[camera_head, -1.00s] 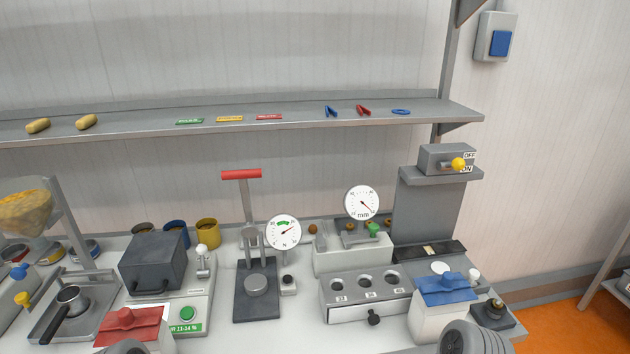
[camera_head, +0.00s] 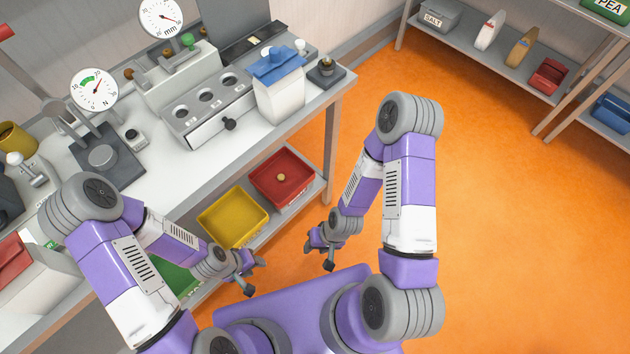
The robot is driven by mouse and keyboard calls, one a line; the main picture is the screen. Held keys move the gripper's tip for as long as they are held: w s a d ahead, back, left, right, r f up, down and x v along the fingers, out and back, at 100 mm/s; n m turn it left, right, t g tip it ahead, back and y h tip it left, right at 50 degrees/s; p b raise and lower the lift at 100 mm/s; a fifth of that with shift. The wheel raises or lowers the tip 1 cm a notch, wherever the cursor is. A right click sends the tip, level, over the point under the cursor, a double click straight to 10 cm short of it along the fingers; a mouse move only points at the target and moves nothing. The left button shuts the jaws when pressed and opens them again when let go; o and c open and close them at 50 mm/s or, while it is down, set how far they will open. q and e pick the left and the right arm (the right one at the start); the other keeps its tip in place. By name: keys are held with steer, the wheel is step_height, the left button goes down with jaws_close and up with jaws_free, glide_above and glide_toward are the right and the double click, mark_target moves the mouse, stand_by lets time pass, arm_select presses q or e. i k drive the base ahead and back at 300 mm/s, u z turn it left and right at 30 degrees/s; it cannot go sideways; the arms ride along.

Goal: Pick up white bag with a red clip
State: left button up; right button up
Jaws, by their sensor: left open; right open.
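A white bag with a red clip (camera_head: 35,300) stands on the table at the lower left edge of the head view, cut off by the picture edge and partly covered by my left arm. A second white bag with a blue clip (camera_head: 278,98) stands near the table's right end. My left gripper (camera_head: 254,278) is open and empty, low in front of the table and well to the right of the red-clip bag. My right gripper (camera_head: 319,257) is open and empty over the orange floor, farther right.
The table (camera_head: 215,165) carries a dial press, a grey block with round holes (camera_head: 205,108) and a gauge (camera_head: 160,17). Yellow (camera_head: 232,218) and red (camera_head: 284,180) bins sit on its lower shelf. A shelf rack (camera_head: 480,55) stands at upper right. The floor between is clear.

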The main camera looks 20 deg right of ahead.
mark_target(52, 276)
steer(key=z, duration=0.2)
steer(key=k, duration=1.1)
steer(key=u, duration=1)
